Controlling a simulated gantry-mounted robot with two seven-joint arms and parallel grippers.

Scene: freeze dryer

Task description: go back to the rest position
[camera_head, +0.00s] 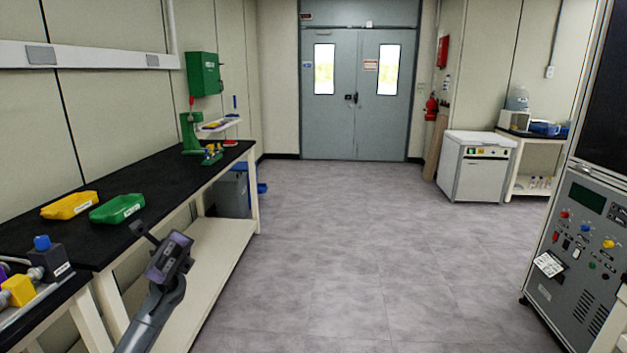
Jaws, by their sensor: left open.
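My left gripper (152,237) shows at the lower left in the head view, at the end of my grey arm that comes up from the bottom edge. Its jaws are open, and I see nothing between them. In the picture it lies over the front edge of the black-topped bench (150,170), just below the green tray. My right gripper is not in view.
A yellow tray (69,206) and a green tray (117,208) lie on the bench. Fittings with a blue knob (42,243) stand at the lower left. A control cabinet (578,262) stands at the right. The grey floor (360,250) between is clear, up to double doors (358,95).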

